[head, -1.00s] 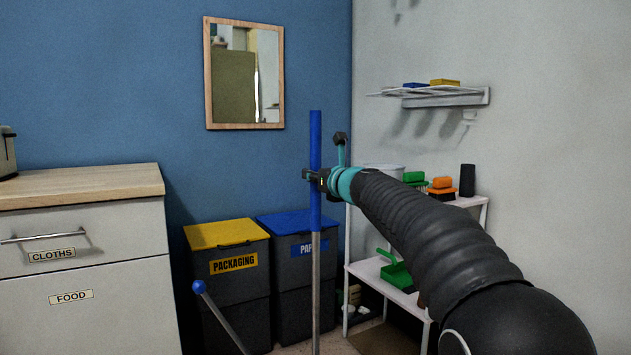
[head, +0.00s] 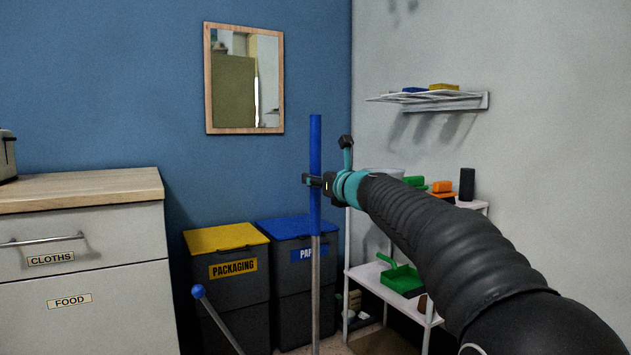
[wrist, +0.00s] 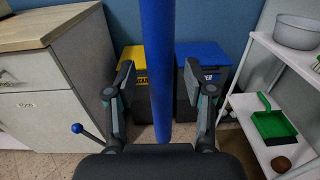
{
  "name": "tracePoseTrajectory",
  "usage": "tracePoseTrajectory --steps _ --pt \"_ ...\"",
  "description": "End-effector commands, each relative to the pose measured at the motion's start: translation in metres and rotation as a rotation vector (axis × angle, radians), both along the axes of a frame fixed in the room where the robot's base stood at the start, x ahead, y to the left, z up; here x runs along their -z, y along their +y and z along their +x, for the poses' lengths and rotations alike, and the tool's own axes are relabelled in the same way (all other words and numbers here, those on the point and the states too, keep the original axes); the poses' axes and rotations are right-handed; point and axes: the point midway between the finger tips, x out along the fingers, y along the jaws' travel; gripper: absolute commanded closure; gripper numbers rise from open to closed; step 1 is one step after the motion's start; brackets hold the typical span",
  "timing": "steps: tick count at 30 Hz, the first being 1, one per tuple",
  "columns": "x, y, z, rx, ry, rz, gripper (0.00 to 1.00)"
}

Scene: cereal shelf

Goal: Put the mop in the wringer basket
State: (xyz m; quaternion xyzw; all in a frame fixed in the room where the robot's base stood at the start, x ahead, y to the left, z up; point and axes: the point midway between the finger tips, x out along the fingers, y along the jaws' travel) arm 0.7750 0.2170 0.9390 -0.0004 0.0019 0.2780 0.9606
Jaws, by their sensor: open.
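The mop shows as an upright pole with a blue grip (head: 315,160) above a grey metal shaft (head: 316,285) in the head view. Its lower end is out of frame. My gripper (head: 308,180) is at the blue grip, well below its top end. In the wrist view my gripper (wrist: 160,85) is open, with one finger on each side of the blue pole (wrist: 157,60) and gaps on both sides. A second, tilted rod with a blue ball end (head: 198,290) stands to the left, its lower part out of frame. I cannot make out the wringer basket.
A yellow-lidded bin (head: 226,238) and a blue-lidded bin (head: 298,228) stand behind the pole. A cabinet (head: 80,250) is at the left. A white shelf unit (head: 362,272) with a green dustpan (head: 400,278) is at the right.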

Motion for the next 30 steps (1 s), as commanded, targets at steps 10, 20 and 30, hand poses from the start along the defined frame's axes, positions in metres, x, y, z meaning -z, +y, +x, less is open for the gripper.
tracePoseTrajectory --steps 10,20,30 --pt "0.0 -0.035 -0.055 0.001 -0.002 0.0 0.47" --pt "0.0 -0.051 -0.081 0.0 0.0 0.0 0.47" --pt "0.002 -0.052 -0.088 -0.005 -0.012 -0.035 0.47"
